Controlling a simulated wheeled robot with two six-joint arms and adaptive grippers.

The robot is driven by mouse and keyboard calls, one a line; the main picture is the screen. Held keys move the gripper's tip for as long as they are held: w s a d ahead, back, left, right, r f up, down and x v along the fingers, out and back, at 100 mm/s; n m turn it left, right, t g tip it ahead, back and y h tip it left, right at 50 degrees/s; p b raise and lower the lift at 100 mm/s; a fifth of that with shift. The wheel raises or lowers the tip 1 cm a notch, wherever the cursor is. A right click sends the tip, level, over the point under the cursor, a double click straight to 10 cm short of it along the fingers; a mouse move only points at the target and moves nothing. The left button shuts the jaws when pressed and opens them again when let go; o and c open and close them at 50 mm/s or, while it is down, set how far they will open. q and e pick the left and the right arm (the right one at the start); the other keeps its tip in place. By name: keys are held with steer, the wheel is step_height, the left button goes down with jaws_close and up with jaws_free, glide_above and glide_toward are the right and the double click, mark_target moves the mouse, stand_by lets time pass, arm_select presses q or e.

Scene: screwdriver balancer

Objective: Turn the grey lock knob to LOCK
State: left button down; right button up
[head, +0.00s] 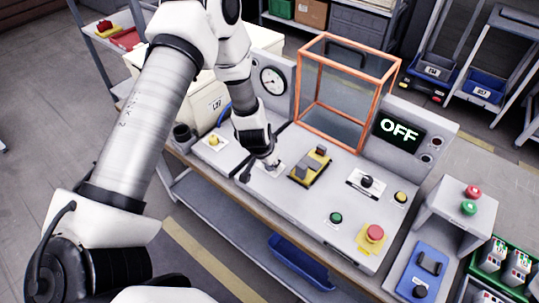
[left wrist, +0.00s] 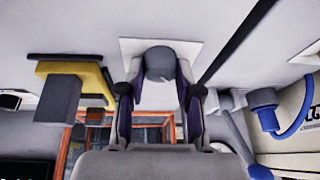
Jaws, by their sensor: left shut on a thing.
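The grey lock knob (left wrist: 159,62) sits on a white square plate (left wrist: 128,47) in the left wrist view. My left gripper (left wrist: 160,76) has one finger on each side of the knob and is shut on it. In the head view my left gripper (head: 265,163) is down at the panel, and the white plate (head: 276,171) shows only in part beside it. The knob is mostly hidden there by the gripper. Its label is not readable. My right gripper is not in view.
A yellow-based block switch (head: 310,167) stands right of my gripper. An orange-framed clear box (head: 351,80) and a display (head: 398,131) reading OFF stand behind. A round gauge (head: 272,80) is behind my left arm. A red mushroom button (head: 375,233) is at the front right.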

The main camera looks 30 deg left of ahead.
arm_select(q)
steer(key=shift+s+f+n+p, duration=0.1)
steer(key=shift+n+p, duration=0.35)
steer(key=shift+n, duration=0.15)
steer(key=c, duration=1)
jaws_free()
steer(key=shift+o, duration=1.1)
steer(key=shift+y, duration=0.3)
steer(key=v, duration=1.2)
steer(key=shift+w, duration=0.25)
